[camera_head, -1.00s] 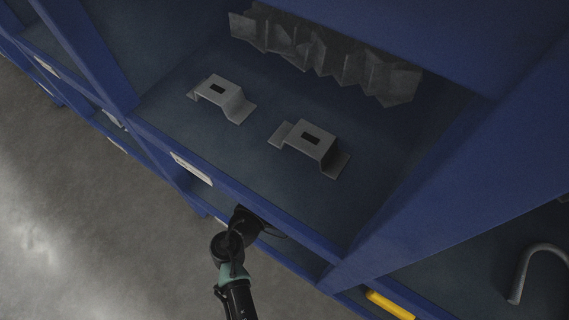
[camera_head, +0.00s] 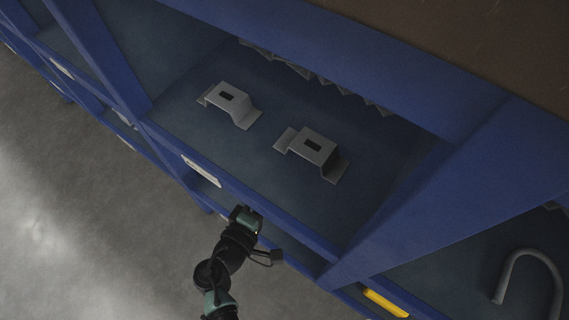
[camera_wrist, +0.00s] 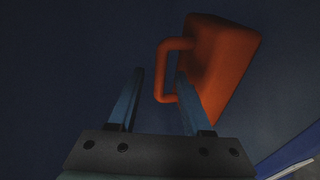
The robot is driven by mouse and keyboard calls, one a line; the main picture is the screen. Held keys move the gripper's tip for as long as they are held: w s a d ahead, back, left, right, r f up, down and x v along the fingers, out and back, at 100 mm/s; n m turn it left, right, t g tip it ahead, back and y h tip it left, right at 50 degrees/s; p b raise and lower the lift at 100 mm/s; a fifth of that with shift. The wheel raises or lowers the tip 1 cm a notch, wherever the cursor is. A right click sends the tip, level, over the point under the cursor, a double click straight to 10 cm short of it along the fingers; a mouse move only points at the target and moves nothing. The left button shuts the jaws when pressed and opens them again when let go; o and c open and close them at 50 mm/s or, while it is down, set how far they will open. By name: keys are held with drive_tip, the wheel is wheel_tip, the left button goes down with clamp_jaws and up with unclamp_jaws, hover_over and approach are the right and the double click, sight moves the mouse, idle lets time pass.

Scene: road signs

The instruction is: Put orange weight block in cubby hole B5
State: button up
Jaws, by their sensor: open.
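The orange weight block (camera_wrist: 224,65) shows in the wrist view, right of the middle, with a loop handle (camera_wrist: 163,70) on its left side. My gripper (camera_wrist: 158,78) is open, its two blue-grey fingers pointing toward the handle. The right finger overlaps the handle and block in the picture; the handle's bar lies between the fingers in view. I cannot tell whether anything touches. In the head view my arm's end (camera_head: 245,218) is at the front edge of the blue shelf; the orange block is not visible there.
A blue shelf rack (camera_head: 270,205) fills the head view. Two grey metal brackets (camera_head: 231,103) (camera_head: 314,152) lie on a shelf above my arm, with folded metal pieces behind. A yellow item (camera_head: 385,303) and a grey hook (camera_head: 530,270) are at right. Open floor (camera_head: 60,200) lies left.

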drive_tip(key=shift+p+v, duration=0.8)
drive_tip(key=shift+v, duration=1.9)
